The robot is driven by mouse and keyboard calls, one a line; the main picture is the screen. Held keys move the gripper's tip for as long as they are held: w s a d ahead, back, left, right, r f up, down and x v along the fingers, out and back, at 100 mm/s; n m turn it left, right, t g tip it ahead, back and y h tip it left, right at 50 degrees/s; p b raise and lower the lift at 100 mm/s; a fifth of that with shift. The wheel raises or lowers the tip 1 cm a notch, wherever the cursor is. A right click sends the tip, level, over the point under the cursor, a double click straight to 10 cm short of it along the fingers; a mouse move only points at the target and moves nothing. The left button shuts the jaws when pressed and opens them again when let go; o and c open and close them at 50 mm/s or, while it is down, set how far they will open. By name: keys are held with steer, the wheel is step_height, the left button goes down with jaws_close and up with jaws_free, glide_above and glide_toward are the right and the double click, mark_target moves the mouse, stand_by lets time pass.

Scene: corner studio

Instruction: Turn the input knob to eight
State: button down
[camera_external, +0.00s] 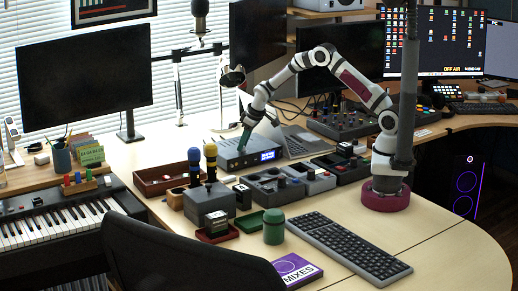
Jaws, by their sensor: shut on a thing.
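A grey box-shaped audio unit (230,156) with a lit blue display (268,156) sits at the middle of the desk. My gripper (243,143) reaches down from above to the unit's front, left of the display, with its green fingers pointing down. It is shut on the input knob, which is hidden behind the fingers. The knob's pointer and any scale marks are too small or covered to read.
A brown tray (150,187) lies left of the unit. Several grey modules (270,190) stand close in front. A laptop (303,143) is right behind. A keyboard (350,250) and a green jar (273,228) lie nearer, with bare desk at the right.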

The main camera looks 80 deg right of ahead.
steer(key=m+g+h, duration=0.1)
steer(key=m, duration=0.3)
steer(key=shift+w+a, duration=0.15)
steer(key=m+g+h, duration=0.1)
steer(key=m, duration=0.2)
steer(key=shift+w+m, duration=0.1)
steer(key=shift+m, duration=0.3)
steer(key=m+g, duration=0.1)
steer(key=m, duration=0.2)
steer(key=shift+w+m+h, duration=0.1)
steer(key=shift+m+h, duration=0.2)
steer(key=shift+h, duration=0.1)
steer(key=shift+w+m+g, duration=0.1)
steer(key=shift+m+g, duration=0.8)
steer(key=shift+m, duration=1.1)
steer(key=c, duration=0.6)
jaws_free()
